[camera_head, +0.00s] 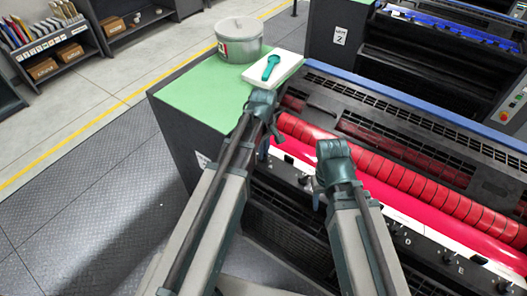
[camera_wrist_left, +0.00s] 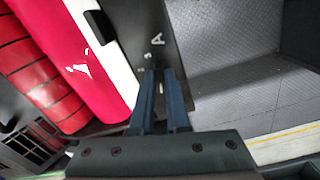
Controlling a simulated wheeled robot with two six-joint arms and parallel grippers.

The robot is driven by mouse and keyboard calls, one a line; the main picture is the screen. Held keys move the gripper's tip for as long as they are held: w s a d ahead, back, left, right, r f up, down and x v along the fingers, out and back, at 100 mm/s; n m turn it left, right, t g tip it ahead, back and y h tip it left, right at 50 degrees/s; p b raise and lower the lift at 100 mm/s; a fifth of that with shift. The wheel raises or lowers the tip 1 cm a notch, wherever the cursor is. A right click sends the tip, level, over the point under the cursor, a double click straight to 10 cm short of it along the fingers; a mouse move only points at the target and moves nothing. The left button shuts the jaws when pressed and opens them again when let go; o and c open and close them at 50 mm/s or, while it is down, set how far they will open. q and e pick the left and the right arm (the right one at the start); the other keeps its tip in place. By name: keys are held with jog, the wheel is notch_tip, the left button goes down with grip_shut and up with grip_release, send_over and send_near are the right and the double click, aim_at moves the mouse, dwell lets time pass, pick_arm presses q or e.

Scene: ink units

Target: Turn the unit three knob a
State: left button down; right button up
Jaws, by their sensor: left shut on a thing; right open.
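Unit three is the near machine with red rollers and a bright red ink tray (camera_head: 310,155). My left gripper (camera_head: 263,150) is at the left end of its front panel, its fingers pointing down. In the left wrist view, the two blue fingers (camera_wrist_left: 160,98) reach the dark panel just below a white letter A (camera_wrist_left: 157,40). They are shut on knob a, mostly hidden between them, with a small pale bit showing. My right gripper (camera_head: 318,190) is open and empty over the front panel, to the right of the left one; its fingertips are partly hidden by the arm.
Several lettered knobs (camera_head: 447,257) run along the panel to the right. A green top (camera_head: 190,100) at the left holds a metal pot (camera_head: 239,40) and a white block (camera_head: 287,70) with a teal tool on it. Unit 2 (camera_head: 340,35) stands behind. Floor at left is clear.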

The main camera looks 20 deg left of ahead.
dwell(0.4)
pick_arm(q)
jog(key=c, duration=0.9)
grip_release()
notch_tip(320, 180, up, 14)
jog(key=p, duration=1.4)
jog(key=shift+f, duration=0.15)
